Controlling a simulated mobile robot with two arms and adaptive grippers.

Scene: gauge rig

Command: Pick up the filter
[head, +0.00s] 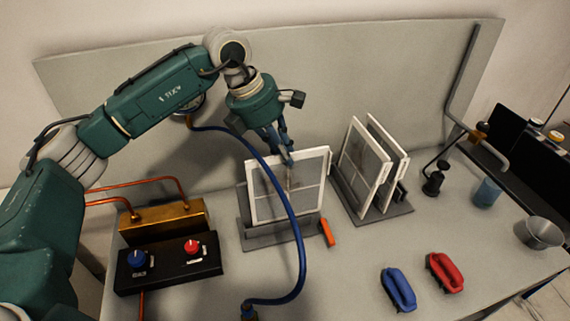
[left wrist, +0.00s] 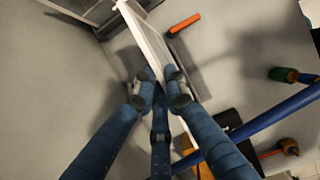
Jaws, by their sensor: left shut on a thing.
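A white-framed filter (head: 260,206) with a grey mesh face stands upright at the dark grey stand (head: 268,239) in the middle of the bench. My left gripper (head: 288,160) reaches down from above and is shut on the filter's upper edge. In the left wrist view the fingers (left wrist: 162,88) close around the white frame of the filter (left wrist: 150,38). I cannot tell whether its lower edge still rests in the stand. My right gripper is not in view.
A blue hose (head: 286,205) curves in front of the filter. Two more white-framed panels (head: 362,158) stand in a rack to the right. An orange bar (head: 327,232), blue handle (head: 398,289) and red handle (head: 444,272) lie nearby. A black knob box (head: 168,262) is at left.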

